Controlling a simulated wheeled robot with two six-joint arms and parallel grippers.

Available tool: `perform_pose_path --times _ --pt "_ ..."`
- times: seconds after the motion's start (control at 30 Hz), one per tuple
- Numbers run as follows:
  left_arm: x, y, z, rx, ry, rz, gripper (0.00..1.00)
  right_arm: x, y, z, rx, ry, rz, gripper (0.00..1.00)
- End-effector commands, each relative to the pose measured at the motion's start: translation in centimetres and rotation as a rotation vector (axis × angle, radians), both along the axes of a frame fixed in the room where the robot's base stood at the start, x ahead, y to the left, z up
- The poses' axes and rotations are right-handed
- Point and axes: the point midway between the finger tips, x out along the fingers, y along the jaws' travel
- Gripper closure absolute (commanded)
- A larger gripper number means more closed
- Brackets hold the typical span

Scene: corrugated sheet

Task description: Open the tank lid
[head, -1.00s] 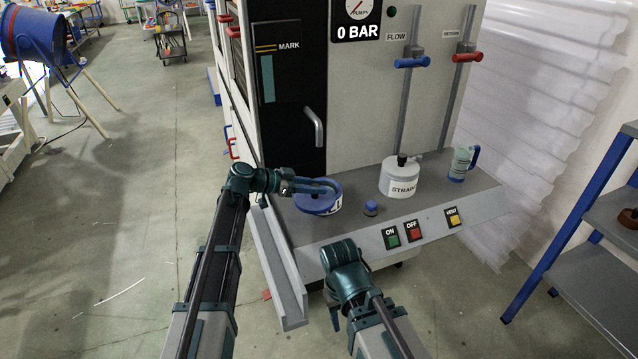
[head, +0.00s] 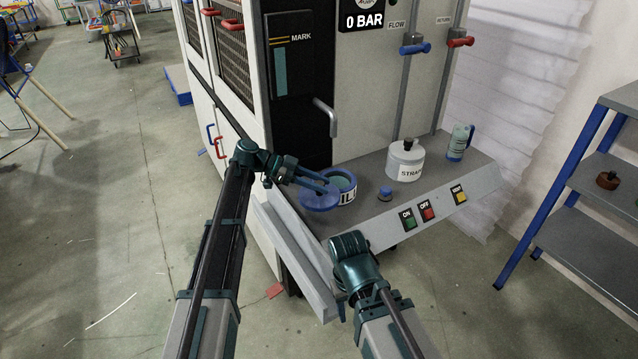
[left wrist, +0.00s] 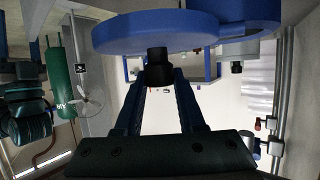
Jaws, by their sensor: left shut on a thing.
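The blue tank lid (head: 320,204) is off to the left side of the round tank (head: 349,193), whose label is partly covered. The tank's open top shows a teal inside. My left gripper (head: 328,187) is shut on the lid's knob. In the left wrist view, the black knob (left wrist: 157,64) sits between the fingertips, under the blue lid disc (left wrist: 155,34), with the blue tank (left wrist: 252,14) beside it. My right gripper (head: 343,310) hangs low in front of the shelf; its fingers are mostly hidden.
A blue-framed rack (head: 560,180) is at right.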

Motion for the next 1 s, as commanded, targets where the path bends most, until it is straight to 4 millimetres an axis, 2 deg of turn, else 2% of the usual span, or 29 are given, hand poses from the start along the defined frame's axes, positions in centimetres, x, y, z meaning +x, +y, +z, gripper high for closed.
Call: perform_pose_path --times 0.5,0.53,0.7,1.0 --pt "-0.07 0.07 -0.13 0.006 0.002 -0.009 1.00 0.00 0.00 -0.02 0.000 0.000 0.000 0.50" --pt "-0.07 0.07 -0.13 0.006 0.002 -0.009 0.60 0.00 0.00 -0.02 0.000 0.000 0.000 0.50" --pt "-0.05 0.05 -0.11 0.004 0.002 -0.008 0.31 0.00 0.00 -0.02 0.000 0.000 0.000 0.50" --pt "0.02 0.17 0.05 0.002 0.001 -0.007 0.31 0.00 0.00 0.09 0.000 0.000 0.000 0.50"
